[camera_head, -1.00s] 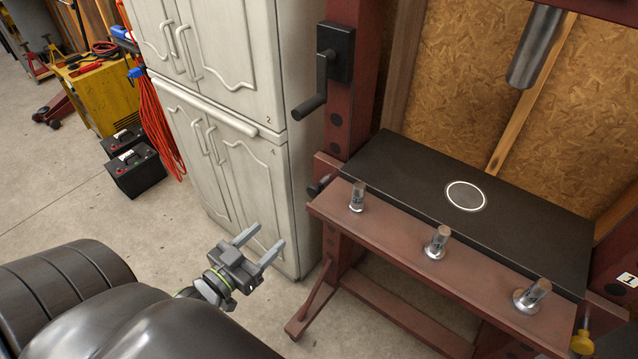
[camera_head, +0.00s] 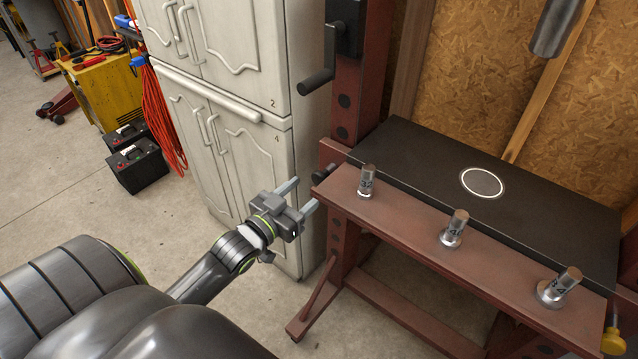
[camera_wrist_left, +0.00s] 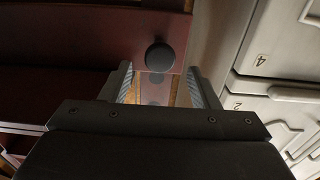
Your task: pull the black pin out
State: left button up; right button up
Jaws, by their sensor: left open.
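The black pin (camera_head: 323,173) sticks out of the left side of the red press frame (camera_head: 345,228), at the height of the bed. In the left wrist view its round black head (camera_wrist_left: 160,57) shows in front of the red upright, in the gap just beyond the fingertips. My left gripper (camera_head: 302,195) is open and empty, a short way to the lower left of the pin. In the left wrist view its two fingers (camera_wrist_left: 158,78) stand to either side of the pin's line, apart from it. The pin's shaft is hidden. My right gripper is not in view.
A white cabinet (camera_head: 230,130) stands close to the left of the press. A crank handle (camera_head: 318,83) sits above the pin. Several metal pegs (camera_head: 454,229) stand on the red beam beside the black plate (camera_head: 545,205). A yellow knob (camera_head: 613,342) is at lower right. Open floor lies left.

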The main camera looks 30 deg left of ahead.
aim_at(317, 181)
pick_arm(q)
jog(key=shift+w+d+b, duration=0.15)
jog(key=shift+w+b, duration=0.1)
jog(key=shift+w, duration=1.2)
jog(key=shift+w+d+b, duration=0.1)
jog(key=shift+w+b, duration=0.15)
jog(key=shift+w, duration=1.2)
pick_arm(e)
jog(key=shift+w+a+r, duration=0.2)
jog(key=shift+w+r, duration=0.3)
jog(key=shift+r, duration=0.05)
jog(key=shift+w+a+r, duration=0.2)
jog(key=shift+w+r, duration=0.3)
